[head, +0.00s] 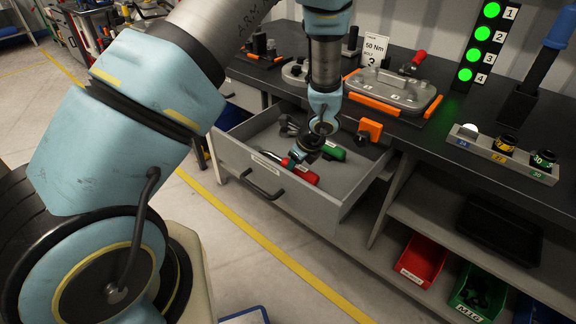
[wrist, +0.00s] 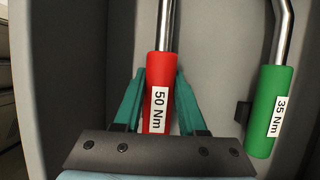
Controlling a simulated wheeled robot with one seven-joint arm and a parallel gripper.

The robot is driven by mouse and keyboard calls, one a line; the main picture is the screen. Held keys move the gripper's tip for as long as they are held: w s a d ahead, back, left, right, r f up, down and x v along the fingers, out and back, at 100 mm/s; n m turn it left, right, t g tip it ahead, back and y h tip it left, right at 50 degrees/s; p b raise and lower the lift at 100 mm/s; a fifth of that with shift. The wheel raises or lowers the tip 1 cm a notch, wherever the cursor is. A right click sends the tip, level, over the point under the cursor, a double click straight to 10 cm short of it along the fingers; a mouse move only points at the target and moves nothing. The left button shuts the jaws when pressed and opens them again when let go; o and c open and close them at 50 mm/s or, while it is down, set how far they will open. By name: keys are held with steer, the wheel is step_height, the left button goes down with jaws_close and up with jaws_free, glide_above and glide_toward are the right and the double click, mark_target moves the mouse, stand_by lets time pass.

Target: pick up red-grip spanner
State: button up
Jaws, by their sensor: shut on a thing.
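The red-grip spanner (wrist: 161,78) lies along the wrist view, with a white 50 Nm label on its grip and its bright shaft running to the top edge. My gripper (wrist: 159,92) has its teal fingers on both sides of the red grip and is shut on it. In the head view my gripper (head: 307,153) is down in the open drawer (head: 248,160), and the red grip (head: 308,177) shows beside it. Whether the spanner touches the drawer floor I cannot tell. The far end of its shaft is out of the wrist view.
A green-grip spanner (wrist: 271,110) marked 35 Nm lies to the right, close by. The drawer walls surround my gripper. An orange item (head: 370,130) is near the drawer's back right. The dark worktop (head: 410,110) holds a clear-lidded case (head: 393,92) above.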

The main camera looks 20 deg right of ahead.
jaws_close()
stand_by(0.8)
